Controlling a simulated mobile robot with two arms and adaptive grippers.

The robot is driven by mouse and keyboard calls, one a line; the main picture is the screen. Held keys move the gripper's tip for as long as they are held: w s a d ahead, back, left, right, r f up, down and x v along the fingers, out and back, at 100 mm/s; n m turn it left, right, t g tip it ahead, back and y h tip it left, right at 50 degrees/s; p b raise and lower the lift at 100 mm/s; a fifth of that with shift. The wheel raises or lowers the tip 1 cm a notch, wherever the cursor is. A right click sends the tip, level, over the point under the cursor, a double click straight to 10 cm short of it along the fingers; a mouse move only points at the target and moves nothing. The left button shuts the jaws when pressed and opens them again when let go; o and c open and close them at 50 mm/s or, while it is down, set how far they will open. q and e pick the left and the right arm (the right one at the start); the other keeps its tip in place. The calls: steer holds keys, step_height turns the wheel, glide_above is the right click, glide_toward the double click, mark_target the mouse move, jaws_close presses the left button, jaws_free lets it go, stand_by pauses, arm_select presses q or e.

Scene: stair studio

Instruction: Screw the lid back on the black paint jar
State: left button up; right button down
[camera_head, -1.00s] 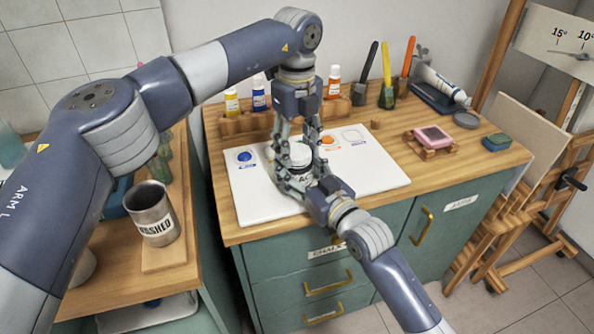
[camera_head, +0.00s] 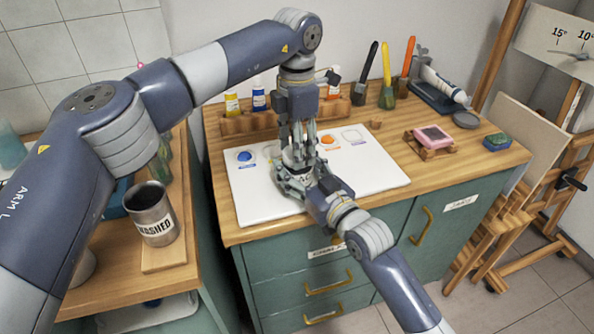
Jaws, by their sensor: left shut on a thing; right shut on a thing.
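The paint jar (camera_head: 301,179) stands on the white board (camera_head: 375,183) on the wooden worktop, mostly hidden behind my gripper fingers. My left gripper (camera_head: 298,158) points straight down from above and is shut at the top of the jar, where the white lid sits. The fingers cover the lid, so I cannot tell how it is seated. My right gripper (camera_head: 290,178) comes in from the front right, low over the board, and is shut around the jar's body.
A wooden rack with paint bottles (camera_head: 259,95) stands behind the board. Brushes (camera_head: 386,75) stand farther right. A pink block (camera_head: 433,136) and a green tin (camera_head: 497,141) sit on the right. A metal cup (camera_head: 151,213) stands on the left counter.

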arm_select(q)
steer(key=m, duration=1.8)
steer(key=shift+m, duration=0.4)
steer(key=o, duration=1.2)
steer(key=shift+r, duration=2.25)
